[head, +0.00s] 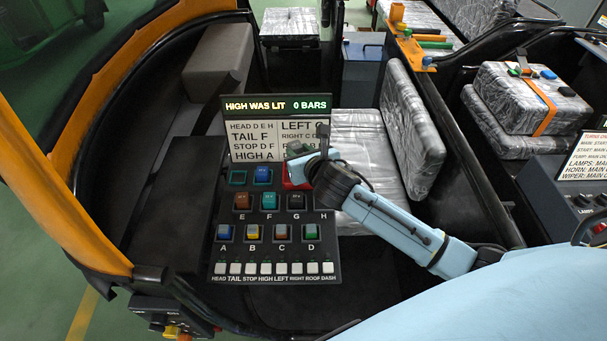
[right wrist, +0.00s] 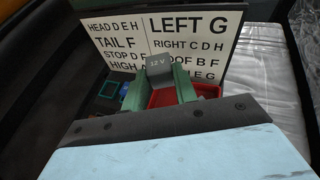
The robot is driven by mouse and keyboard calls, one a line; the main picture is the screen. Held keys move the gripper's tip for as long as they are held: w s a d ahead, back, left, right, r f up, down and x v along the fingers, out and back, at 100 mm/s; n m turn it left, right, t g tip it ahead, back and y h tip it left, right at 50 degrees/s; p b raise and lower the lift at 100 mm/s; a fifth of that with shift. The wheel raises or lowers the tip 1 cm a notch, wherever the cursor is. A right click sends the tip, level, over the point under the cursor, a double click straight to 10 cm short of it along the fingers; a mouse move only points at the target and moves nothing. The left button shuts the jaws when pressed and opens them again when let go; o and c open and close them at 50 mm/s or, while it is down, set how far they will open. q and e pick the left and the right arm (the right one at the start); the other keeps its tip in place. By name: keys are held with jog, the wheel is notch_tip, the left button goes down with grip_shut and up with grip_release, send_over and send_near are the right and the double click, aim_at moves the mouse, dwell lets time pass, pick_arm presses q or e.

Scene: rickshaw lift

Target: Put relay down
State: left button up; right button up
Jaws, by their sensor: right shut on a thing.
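My right gripper (head: 298,153) is over the upper right of the relay board (head: 232,262). In the right wrist view its green fingers (right wrist: 159,88) are shut on a grey relay (right wrist: 160,66) marked 12 V. The relay is in front of the white lettered card (right wrist: 120,40), and a red tray (right wrist: 165,98) shows beneath and beside the fingers. In the head view the red tray (head: 287,182) is mostly hidden by the gripper. I cannot tell whether the relay touches the tray. My left gripper is not in view.
The board carries blue (head: 262,174), brown (head: 242,201), teal (head: 269,201) and black (head: 296,201) blocks, with a row of coloured ones below. An empty-looking teal-rimmed socket (head: 237,178) is upper left. The display (head: 277,105) reads "HIGH WAS LIT 0 BARS". A silver seat (head: 357,155) is right.

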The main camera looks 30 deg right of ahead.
notch_tip(320, 180, down, 4)
jog(key=shift+r+b, duration=0.1)
jog(key=shift+b, duration=0.25)
jog(key=shift+f, duration=0.7)
jog(key=shift+f+b, duration=0.6)
jog(key=shift+f, duration=1)
